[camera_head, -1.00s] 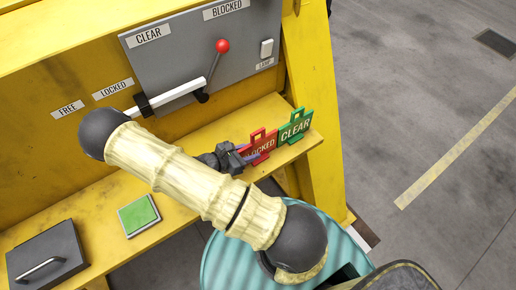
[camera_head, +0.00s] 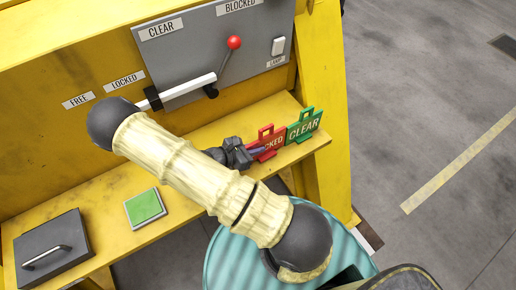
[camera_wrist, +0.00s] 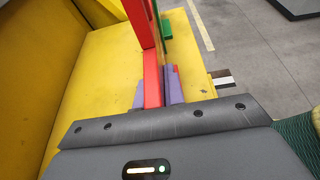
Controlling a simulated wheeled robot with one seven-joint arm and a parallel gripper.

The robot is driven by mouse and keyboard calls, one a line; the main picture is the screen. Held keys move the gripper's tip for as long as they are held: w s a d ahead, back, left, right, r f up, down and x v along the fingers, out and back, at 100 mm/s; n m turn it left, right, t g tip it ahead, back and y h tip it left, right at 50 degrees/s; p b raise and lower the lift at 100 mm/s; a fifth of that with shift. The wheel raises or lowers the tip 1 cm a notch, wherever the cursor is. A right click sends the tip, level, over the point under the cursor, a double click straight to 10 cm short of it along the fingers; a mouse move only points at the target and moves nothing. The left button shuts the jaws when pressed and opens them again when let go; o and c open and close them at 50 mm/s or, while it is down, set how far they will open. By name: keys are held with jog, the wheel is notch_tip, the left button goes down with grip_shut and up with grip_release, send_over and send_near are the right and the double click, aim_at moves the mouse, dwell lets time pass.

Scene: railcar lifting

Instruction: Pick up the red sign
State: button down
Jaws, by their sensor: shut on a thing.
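The red sign (camera_head: 268,137), with a handle loop on top and partly covered white lettering, stands upright on the yellow shelf beside the green CLEAR sign (camera_head: 304,128). My gripper (camera_head: 257,151) reaches it from the left and covers its left part. In the wrist view the red sign (camera_wrist: 152,82) appears edge-on between the purple fingers of my gripper (camera_wrist: 157,93), which are shut on it. Its lower edge is hidden by the gripper body. Whether it touches the shelf is hard to tell.
The yellow shelf (camera_head: 175,222) also holds a green pad (camera_head: 144,208) and a grey box with a handle (camera_head: 50,249). Above is a grey panel with a red-knobbed lever (camera_head: 234,43). A teal drum (camera_head: 228,262) stands in front. Open floor lies right.

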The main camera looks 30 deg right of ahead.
notch_tip(320, 180, up, 17)
jog(key=b, duration=0.1)
jog(key=shift+r, duration=0.15)
dwell(1.0)
